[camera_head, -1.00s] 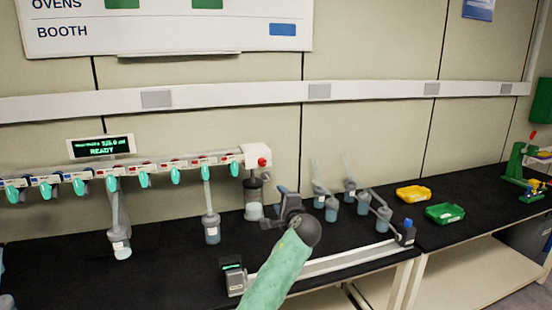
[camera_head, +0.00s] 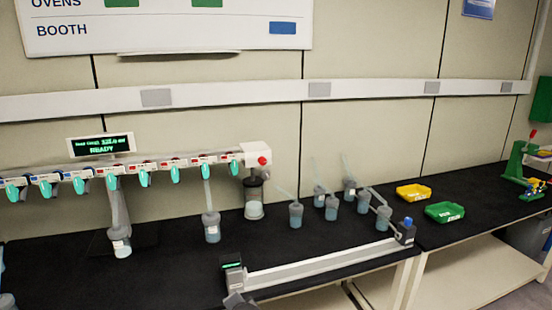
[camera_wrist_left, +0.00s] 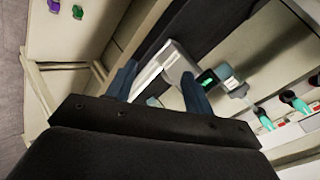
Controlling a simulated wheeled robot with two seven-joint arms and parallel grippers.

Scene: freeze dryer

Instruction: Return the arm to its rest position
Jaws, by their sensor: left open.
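My left gripper (camera_head: 238,300) shows only as a small dark part at the bottom edge of the head view, in front of the near end of the white rail device; the rest of the arm is out of frame. In the left wrist view its two blue-grey fingers (camera_wrist_left: 160,88) stand apart with nothing held between them. Beyond them is the rail device (camera_wrist_left: 172,62) with a small green display (camera_wrist_left: 207,77). My right gripper is in neither view.
The black bench (camera_head: 180,275) carries the rail device (camera_head: 320,262), several flasks (camera_head: 332,207), a yellow tray (camera_head: 414,193) and a green tray (camera_head: 445,212). A manifold (camera_head: 150,168) with teal valves runs along the back left. Bare bench lies left of the rail.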

